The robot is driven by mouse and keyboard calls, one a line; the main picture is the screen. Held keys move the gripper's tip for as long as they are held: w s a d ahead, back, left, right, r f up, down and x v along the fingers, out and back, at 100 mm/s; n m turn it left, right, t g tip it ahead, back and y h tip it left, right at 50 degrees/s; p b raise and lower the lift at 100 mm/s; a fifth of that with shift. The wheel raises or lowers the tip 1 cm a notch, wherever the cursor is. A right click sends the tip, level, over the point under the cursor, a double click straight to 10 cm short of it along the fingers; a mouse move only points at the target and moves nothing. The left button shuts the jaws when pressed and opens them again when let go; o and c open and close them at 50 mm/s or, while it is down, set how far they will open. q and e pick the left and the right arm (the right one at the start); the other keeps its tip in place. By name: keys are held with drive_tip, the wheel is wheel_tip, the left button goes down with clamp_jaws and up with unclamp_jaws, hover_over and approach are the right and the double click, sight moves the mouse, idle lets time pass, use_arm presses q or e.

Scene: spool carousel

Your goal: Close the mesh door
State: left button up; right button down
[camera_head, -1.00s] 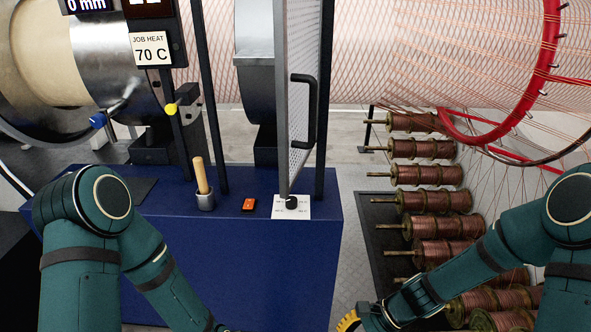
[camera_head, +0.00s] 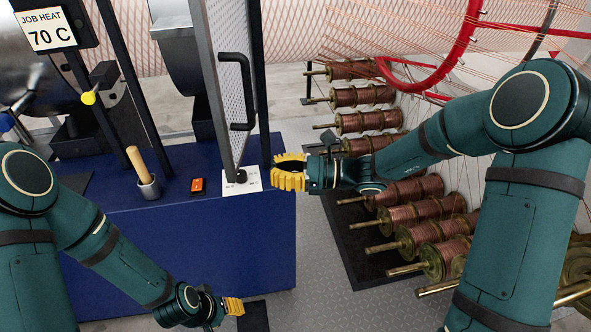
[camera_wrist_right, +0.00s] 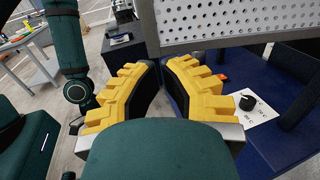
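The mesh door (camera_head: 230,75) is a perforated panel in a grey frame. It stands swung open, nearly edge-on to the head camera, above the blue machine base (camera_head: 200,240). Its black bar handle (camera_head: 247,95) is on the right face. My right gripper (camera_head: 290,172) has yellow fingers and is below and right of the handle, apart from it. In the right wrist view, the fingers (camera_wrist_right: 162,80) are spread with nothing between them, and the door's lower part (camera_wrist_right: 240,20) crosses beyond them. My left gripper (camera_head: 233,306) is low in front of the base; its opening cannot be made out.
A black knob on a white plate (camera_head: 240,178), an orange switch (camera_head: 198,186) and a wooden-handled tool in a cup (camera_head: 141,170) are on the blue base. Copper spools (camera_head: 410,190) stand on the right beneath a red ring (camera_head: 455,55). Grey floor (camera_head: 325,270) lies between.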

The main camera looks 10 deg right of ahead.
sight(236, 169)
use_arm(q)
drive_tip(key=shift+f, duration=0.1)
use_arm(e)
drive_tip(key=x, duration=0.7)
drive_tip(key=shift+a+f, duration=0.1)
drive_tip(key=shift+a, duration=0.1)
